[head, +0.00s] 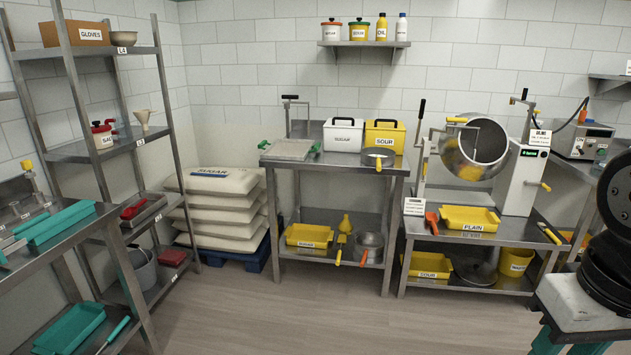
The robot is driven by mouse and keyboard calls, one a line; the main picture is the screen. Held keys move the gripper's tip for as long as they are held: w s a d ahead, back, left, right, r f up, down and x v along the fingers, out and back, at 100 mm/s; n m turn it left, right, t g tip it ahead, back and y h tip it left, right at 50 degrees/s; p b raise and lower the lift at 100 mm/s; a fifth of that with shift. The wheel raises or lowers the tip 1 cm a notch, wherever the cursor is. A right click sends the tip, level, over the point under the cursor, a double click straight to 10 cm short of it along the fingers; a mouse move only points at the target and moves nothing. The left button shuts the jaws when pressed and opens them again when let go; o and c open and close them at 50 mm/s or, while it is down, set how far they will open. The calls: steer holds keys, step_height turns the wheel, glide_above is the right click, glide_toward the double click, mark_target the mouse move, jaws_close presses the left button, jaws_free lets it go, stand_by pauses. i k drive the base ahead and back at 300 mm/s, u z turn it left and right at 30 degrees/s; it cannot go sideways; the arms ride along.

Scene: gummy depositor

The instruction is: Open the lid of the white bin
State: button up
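The white bin (343,136) stands on the top of the middle steel table, with a SUGAR label on its front. Its lid looks closed, and a dark handle shows on it. A yellow bin (384,137) labelled SOUR stands right beside it on the right. My gripper is not in view; only dark parts of my own arm show at the right edge, well away from the white bin.
The middle table (338,162) also holds a clear tray (290,149) left of the white bin and a steel scoop or pan (378,159) in front of the yellow bin. A tilted steel drum (475,148) stands to the right. Sugar sacks (215,183) are stacked to the left. The floor (290,315) in front is clear.

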mark_target(348, 122)
steer(key=u, duration=0.55)
steer(key=i, duration=2.1)
steer(key=z, duration=0.3)
steer(key=i, duration=1.75)
steer(key=z, duration=0.55)
